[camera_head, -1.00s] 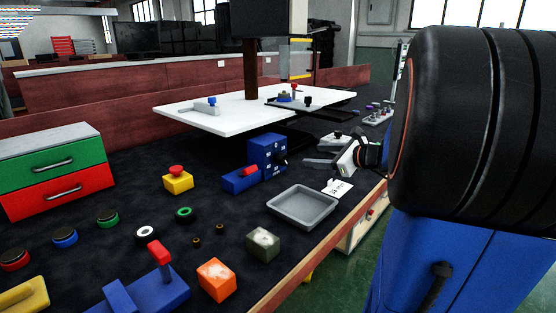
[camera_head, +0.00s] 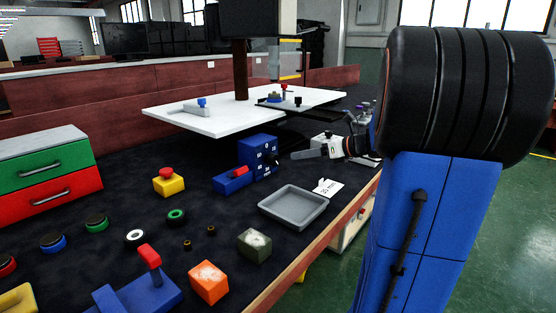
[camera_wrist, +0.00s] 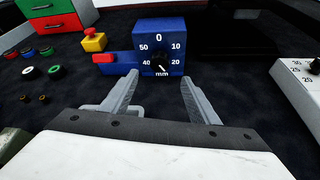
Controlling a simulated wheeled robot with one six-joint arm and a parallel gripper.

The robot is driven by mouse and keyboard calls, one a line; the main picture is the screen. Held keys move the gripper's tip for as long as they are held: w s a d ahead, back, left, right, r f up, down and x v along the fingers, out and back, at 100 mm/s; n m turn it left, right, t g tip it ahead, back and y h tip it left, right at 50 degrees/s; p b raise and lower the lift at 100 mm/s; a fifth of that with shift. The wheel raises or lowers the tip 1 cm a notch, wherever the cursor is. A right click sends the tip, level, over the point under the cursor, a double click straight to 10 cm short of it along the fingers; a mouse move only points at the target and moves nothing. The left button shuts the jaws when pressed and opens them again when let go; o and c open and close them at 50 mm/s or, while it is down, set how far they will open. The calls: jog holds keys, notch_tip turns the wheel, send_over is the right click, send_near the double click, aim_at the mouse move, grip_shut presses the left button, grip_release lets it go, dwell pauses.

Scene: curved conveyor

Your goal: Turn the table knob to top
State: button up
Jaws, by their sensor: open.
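The table knob is a black dial (camera_wrist: 160,63) on the front of a blue box (camera_wrist: 174,24) marked 0 at the top, 10 and 20 on the right, 50 and 40 on the left. A pale mark on the knob seems to point down, toward the "mm" label. The blue box (camera_head: 257,146) also shows in the head view, seen from the side. My gripper (camera_wrist: 158,77) is open and empty in the wrist view, its fingers apart below and either side of the knob, not touching it. In the head view my gripper (camera_head: 305,154) is right of the box.
A red button on a yellow base (camera_head: 168,182) and a blue switch box (camera_head: 234,180) stand left of the knob box. A grey tray (camera_head: 293,207) lies in front. A white dial box (camera_wrist: 306,82) is at the right. A white raised tabletop (camera_head: 230,120) stands behind.

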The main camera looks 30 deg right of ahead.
aim_at(276, 158)
jog(key=x, duration=1.2)
jog(key=shift+w+f, duration=0.1)
jog(key=shift+w, duration=0.1)
jog(key=c, duration=1)
